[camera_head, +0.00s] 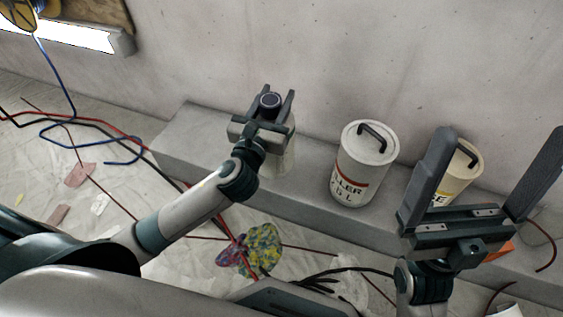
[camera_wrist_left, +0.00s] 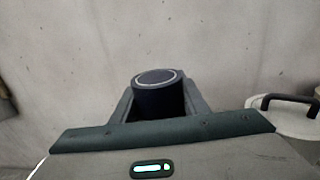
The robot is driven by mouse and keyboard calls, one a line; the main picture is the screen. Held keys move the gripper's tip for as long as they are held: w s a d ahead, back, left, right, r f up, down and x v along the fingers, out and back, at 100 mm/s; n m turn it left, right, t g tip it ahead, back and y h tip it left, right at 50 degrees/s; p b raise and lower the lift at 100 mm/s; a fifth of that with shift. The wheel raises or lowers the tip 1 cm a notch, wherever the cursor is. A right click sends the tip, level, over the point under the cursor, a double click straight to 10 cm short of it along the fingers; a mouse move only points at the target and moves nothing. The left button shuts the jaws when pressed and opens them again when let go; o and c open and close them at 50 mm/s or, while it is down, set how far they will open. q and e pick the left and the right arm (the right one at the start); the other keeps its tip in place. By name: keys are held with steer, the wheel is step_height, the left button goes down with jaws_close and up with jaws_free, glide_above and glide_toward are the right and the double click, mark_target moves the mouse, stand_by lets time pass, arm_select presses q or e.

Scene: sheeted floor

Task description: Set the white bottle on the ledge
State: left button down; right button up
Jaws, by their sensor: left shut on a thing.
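The white bottle (camera_head: 281,157) has a pale body and a dark round cap, and it is upright. My left gripper (camera_head: 270,103) is shut on it near the cap; in the left wrist view the cap (camera_wrist_left: 158,92) sits between the fingers. The bottle is over the grey ledge (camera_head: 196,143) along the wall, left of the canisters. The gripper and wrist hide part of it, and I cannot tell whether its base touches the ledge. My right gripper (camera_head: 500,150) is open and empty at the right, in front of the second canister.
A white canister (camera_head: 362,165) with a dark handle stands on the ledge; another canister (camera_head: 455,176) is partly hidden behind my right gripper. Cables (camera_head: 80,122) and a paint-stained rag (camera_head: 256,246) lie on the sheeted floor. Bare ledge shows left of the bottle.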

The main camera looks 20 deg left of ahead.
arm_select(q)
steer(key=w+f+h+p, duration=0.1)
steer(key=w+f+p, duration=0.1)
steer(key=w+p, duration=0.4)
steer(key=shift+w+m+p, duration=0.3)
steer(key=shift+w+p, duration=0.05)
steer(key=shift+w, duration=0.7)
arm_select(e)
steer(key=a+f+g+h, duration=0.3)
steer(key=f+g, duration=0.2)
steer(key=f, duration=0.2)
steer(key=shift+w+f+m+g, duration=0.3)
steer(key=shift+w+m, duration=0.05)
steer(key=shift+m, duration=0.05)
arm_select(q)
steer(key=shift+f, duration=0.1)
